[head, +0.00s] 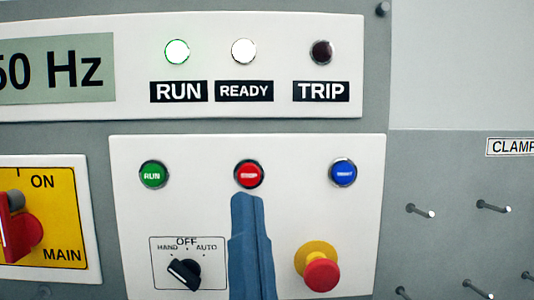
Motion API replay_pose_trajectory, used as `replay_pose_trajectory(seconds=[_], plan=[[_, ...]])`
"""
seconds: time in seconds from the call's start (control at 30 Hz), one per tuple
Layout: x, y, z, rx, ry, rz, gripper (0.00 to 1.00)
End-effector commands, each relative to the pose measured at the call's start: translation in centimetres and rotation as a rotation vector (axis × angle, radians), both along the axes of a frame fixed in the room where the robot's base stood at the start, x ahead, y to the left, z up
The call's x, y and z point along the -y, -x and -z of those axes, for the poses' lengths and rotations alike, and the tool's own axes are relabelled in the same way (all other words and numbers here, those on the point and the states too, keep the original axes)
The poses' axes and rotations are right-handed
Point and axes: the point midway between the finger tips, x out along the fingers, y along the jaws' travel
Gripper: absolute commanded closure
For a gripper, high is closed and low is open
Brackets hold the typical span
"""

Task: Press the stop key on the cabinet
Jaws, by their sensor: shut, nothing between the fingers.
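The red stop key (249,174) is a round button in a metal ring on the white panel (200,145) of the cabinet, between the green RUN key (153,174) and the blue key (343,173). My blue gripper (246,200) comes up from the bottom edge with its fingers together and empty. Its tip shows just below the stop key and covers little or none of it. I cannot tell whether the tip touches the panel.
A red mushroom button (321,272) on a yellow collar sits right of my gripper. A black HAND/OFF/AUTO selector (184,274) is to its left. Further left is a red main switch (16,226). Above, the RUN lamp (177,52) glows. Pegs (421,211) stick out at the right.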

Motion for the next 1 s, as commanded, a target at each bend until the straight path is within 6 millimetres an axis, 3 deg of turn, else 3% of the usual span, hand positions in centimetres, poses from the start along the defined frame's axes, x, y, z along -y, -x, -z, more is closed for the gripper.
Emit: replay_pose_trajectory(seconds=[0.43,1.0], plan=[[0.0,-0.7,0.1,0.001,0.001,0.001,1.0],[0.0,-7.8,0.2,0.002,0.001,0.002,1.0]])
